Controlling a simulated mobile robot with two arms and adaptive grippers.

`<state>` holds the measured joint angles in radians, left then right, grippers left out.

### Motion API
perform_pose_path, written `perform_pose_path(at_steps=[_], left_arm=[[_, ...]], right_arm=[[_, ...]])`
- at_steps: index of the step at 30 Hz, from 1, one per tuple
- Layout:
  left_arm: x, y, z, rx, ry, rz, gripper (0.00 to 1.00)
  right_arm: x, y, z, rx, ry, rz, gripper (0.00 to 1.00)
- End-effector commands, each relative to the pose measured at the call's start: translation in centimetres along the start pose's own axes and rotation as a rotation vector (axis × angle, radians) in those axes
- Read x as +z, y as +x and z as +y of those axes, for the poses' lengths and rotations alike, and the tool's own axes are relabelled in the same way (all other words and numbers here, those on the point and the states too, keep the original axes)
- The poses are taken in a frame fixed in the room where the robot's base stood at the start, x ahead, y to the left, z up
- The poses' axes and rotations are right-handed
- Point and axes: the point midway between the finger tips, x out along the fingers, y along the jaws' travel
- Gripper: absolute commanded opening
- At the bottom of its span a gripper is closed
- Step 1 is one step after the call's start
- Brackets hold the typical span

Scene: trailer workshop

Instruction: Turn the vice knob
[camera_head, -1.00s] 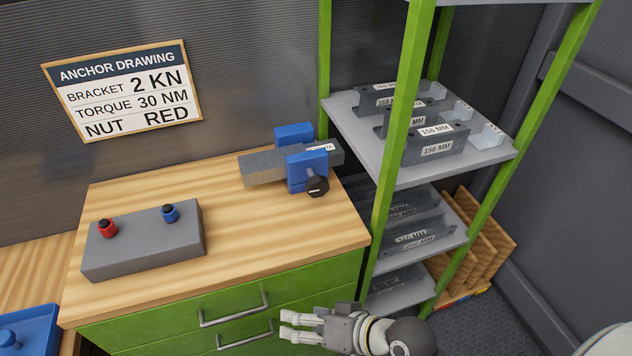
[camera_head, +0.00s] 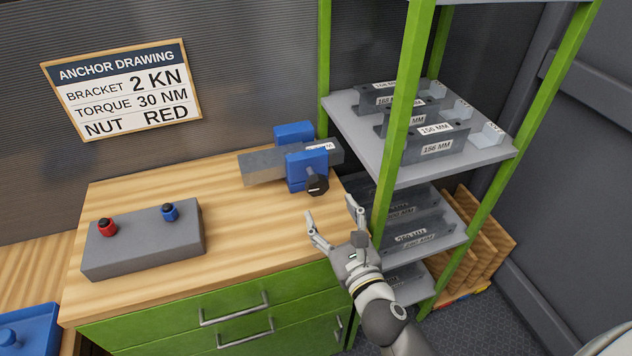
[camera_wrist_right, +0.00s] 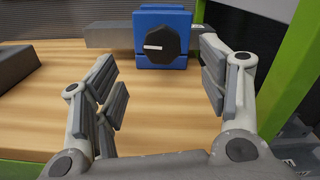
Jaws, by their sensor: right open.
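The blue vice (camera_head: 307,170) stands at the back right of the wooden workbench, with a grey metal bracket (camera_head: 262,167) between its jaws. Its dark knob (camera_head: 317,184) faces the front; in the right wrist view the knob (camera_wrist_right: 163,46) has a white mark lying nearly level. My right gripper (camera_head: 332,213) is open and empty at the bench's front right edge, a short way in front of the knob. In the wrist view the knob lies beyond and between the spread fingers of the gripper (camera_wrist_right: 165,85), apart from them. My left gripper is out of view.
A green shelf rack (camera_head: 398,130) with labelled brackets stands close to the right of the vice and my arm. A grey block (camera_head: 145,243) with a red and a blue knob sits on the bench's left. The bench middle (camera_head: 235,215) is clear.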

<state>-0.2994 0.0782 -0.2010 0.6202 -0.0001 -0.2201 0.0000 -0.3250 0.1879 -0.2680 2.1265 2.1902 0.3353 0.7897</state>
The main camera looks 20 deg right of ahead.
Motion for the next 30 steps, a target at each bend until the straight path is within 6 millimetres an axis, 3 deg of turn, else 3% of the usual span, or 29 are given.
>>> perform_pose_path(at_steps=[8, 21, 30], left_arm=[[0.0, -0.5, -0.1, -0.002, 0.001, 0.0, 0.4], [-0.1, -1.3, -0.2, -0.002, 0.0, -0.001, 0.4], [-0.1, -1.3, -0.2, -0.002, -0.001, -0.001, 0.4]], right_arm=[[-0.3, 2.1, -0.2, -0.008, 0.026, 0.017, 0.67], [-0.5, 9.2, -0.2, -0.007, 0.024, 0.017, 0.67], [-0.6, 10.9, -0.2, -0.006, 0.024, 0.017, 0.67]])
